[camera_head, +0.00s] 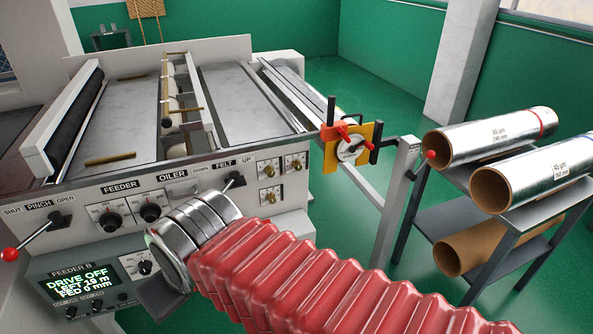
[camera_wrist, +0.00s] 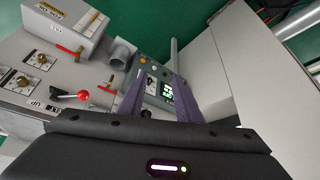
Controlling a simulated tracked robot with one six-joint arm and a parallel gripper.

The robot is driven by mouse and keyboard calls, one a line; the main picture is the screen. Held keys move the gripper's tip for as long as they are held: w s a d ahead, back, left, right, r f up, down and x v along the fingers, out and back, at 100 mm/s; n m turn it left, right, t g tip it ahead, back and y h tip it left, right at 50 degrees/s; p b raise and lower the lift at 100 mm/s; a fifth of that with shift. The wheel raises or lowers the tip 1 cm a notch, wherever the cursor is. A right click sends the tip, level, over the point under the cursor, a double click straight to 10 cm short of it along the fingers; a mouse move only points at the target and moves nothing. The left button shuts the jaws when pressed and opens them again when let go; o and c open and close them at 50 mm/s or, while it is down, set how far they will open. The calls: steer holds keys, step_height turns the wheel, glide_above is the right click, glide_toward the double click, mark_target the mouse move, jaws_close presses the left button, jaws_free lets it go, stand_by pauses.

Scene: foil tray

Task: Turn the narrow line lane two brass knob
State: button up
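Three small brass knobs on white dial plates sit at the right of the machine's front panel: upper left (camera_head: 269,169), upper right (camera_head: 295,164) and lower (camera_head: 269,197). I cannot read their labels, so I cannot tell which is narrow line lane two. In the wrist view, brass knobs show at the left, one lower (camera_wrist: 22,81) and one higher (camera_wrist: 43,62). My gripper (camera_wrist: 157,88) shows in the wrist view with two purple fingers apart and nothing seen between them. The knobs lie left of the fingers, apart from them. In the head view my arm hides the gripper.
A red-ball lever (camera_wrist: 84,95) stands near the knobs, and a grey box (camera_wrist: 68,22) with a red handle is beyond. A lit display (camera_head: 82,281) is low on the panel. A yellow bracket (camera_head: 345,148) juts out right; a rack of foil rolls (camera_head: 495,135) stands farther right.

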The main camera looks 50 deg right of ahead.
steer(key=shift+o, duration=0.2)
steer(key=shift+o, duration=0.7)
steer(key=shift+w, duration=0.1)
steer(key=shift+o, duration=0.3)
steer(key=shift+w+d, duration=0.25)
steer(key=shift+d, duration=0.1)
steer(key=w+d+f+m+t+h, duration=0.15)
steer(key=w+d, duration=0.25)
steer(key=d, duration=0.5)
steer(key=w+d+f+m+t+h, duration=0.15)
steer(key=w+d, duration=0.25)
steer(key=d, duration=0.4)
steer(key=w+d+f+t+h, duration=0.1)
steer(key=w+d+h, duration=0.3)
steer(key=d, duration=0.5)
steer(key=s+d+f+m+t, duration=0.1)
steer(key=d+f, duration=0.1)
steer(key=d, duration=0.4)
steer(key=s+d+f+t, duration=0.2)
steer(key=d+f, duration=0.1)
steer(key=d, duration=0.3)
steer(key=s+d+f+m+t+h, duration=0.1)
steer(key=s+d+m+t+h, duration=0.1)
steer(key=s+d, duration=0.2)
steer(key=s, duration=0.3)
steer(key=shift+s+d+t, duration=0.15)
steer(key=shift+s+t, duration=0.25)
